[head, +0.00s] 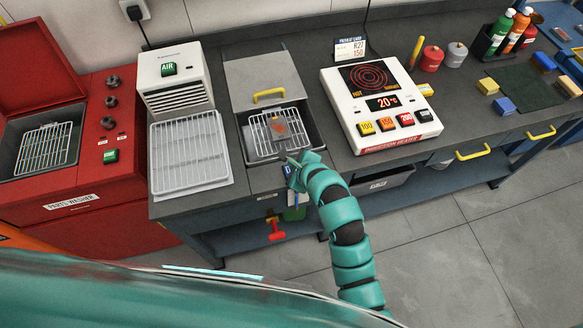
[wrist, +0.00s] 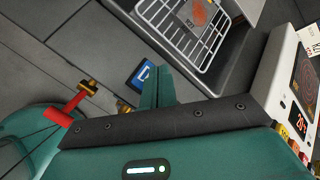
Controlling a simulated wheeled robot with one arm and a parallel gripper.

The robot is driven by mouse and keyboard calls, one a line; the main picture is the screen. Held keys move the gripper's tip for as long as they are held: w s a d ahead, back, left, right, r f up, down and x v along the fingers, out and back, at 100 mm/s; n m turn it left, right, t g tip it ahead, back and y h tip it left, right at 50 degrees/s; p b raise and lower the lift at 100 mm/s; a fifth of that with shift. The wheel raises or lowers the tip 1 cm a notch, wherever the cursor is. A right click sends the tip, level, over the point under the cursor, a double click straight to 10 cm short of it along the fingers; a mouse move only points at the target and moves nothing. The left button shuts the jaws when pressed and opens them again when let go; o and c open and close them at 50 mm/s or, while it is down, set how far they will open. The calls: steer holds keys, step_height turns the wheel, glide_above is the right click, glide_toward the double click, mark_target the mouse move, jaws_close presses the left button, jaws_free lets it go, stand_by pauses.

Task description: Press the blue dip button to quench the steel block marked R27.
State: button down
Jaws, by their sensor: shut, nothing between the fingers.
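The quench tank (head: 248,140) stands open in the bench, with a wire rack (head: 262,146) in it. A grey block with a reddish patch (head: 281,127) lies on the rack; it also shows in the wrist view (wrist: 199,12), where its marking is too small to read surely. The blue dip button (wrist: 143,77) with a white mark sits on the bench front below the tank. In the head view it is mostly hidden by my gripper (head: 292,163). My gripper's fingers (wrist: 158,75) are shut and empty, just right of the button; contact cannot be told.
A red valve handle (head: 277,230) hangs below the tank. The induction heater (head: 384,104) reads 20°C, with a card (head: 350,49) reading R27 150 behind it. Left are the air unit (head: 172,80), a drying rack (head: 188,152) and the red parts washer (head: 95,150). The floor in front is clear.

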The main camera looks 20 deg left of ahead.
steer(key=shift+f, duration=0.4)
steer(key=shift+f+b, duration=0.45)
steer(key=shift+f, duration=0.05)
stand_by(0.7)
steer(key=shift+r, duration=0.15)
steer(key=shift+r+p, duration=0.35)
steer(key=shift+r, duration=0.4)
steer(key=shift+r+p, duration=1.05)
steer(key=shift+r, duration=1.55)
